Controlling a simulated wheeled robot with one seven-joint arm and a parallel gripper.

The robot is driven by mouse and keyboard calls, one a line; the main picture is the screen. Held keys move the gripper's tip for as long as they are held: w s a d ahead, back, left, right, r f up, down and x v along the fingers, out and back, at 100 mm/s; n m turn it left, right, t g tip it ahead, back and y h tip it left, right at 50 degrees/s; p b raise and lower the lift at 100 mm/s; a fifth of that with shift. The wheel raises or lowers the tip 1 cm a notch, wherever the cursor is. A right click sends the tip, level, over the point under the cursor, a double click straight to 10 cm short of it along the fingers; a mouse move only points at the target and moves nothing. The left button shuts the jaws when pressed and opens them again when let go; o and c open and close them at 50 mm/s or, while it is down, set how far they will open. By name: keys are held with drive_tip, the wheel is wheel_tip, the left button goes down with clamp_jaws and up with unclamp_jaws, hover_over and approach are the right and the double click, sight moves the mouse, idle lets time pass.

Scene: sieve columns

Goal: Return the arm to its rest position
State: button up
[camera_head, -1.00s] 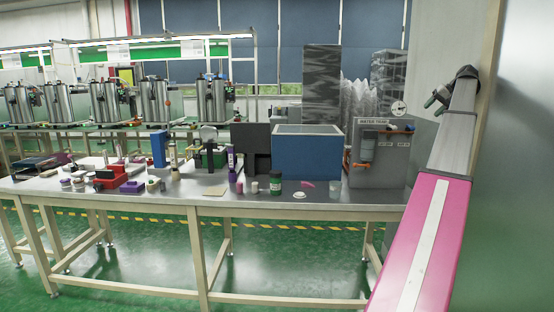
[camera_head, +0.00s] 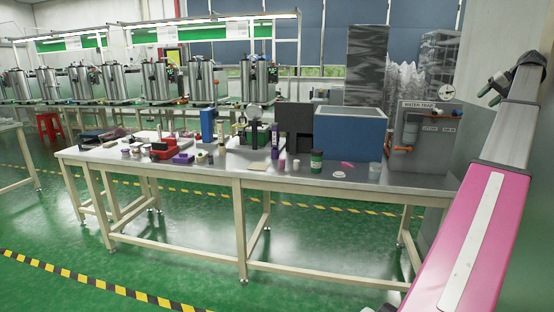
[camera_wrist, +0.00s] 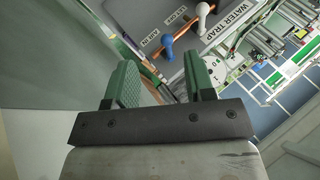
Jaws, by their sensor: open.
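My gripper (camera_wrist: 165,83) shows in the wrist view with its two green fingers apart and nothing between them. Beyond the fingers is the grey water trap panel (camera_wrist: 178,25), with a blue knob and a white knob on it. In the head view my pink and grey arm rises along the right edge, and its upper end is near the top right, right of the water trap box (camera_head: 422,138). The arm appears apart from the table (camera_head: 210,181).
The table holds a blue bin (camera_head: 349,134), a black box (camera_head: 295,128), a dark green jar (camera_head: 316,160) and several small items at its left. A grey wall stands close behind my arm. Open green floor (camera_head: 170,255) lies in front of the table.

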drive_tip(key=w+a+f+n+g, duration=0.1)
drive_tip(key=w+a+f+g, duration=0.1)
drive_tip(key=a+f, duration=1.55)
drive_tip(key=w+a+f+g, duration=0.1)
drive_tip(key=w+a+f, duration=0.2)
drive_tip(key=a+f, duration=1.45)
drive_tip(key=s+a+f+n+g+h, duration=0.1)
drive_tip(key=s+a+f, duration=0.4)
drive_tip(key=a+f, duration=0.4)
drive_tip(key=s+a+f+n+g+h, duration=0.1)
drive_tip(key=s+a+f, duration=0.4)
drive_tip(key=a+f, duration=0.35)
drive_tip(key=s+a+f+n+h, duration=0.1)
drive_tip(key=s+a+f, duration=0.4)
drive_tip(key=s+a, duration=0.1)
drive_tip(key=s+a+f+n+g+h, duration=0.1)
drive_tip(key=s+a+f, duration=0.3)
drive_tip(key=s+a, duration=0.3)
drive_tip(key=shift+s+a+f+n+g, duration=0.2)
drive_tip(key=shift+s+f+n+g, duration=0.15)
drive_tip(key=shift+s, duration=0.45)
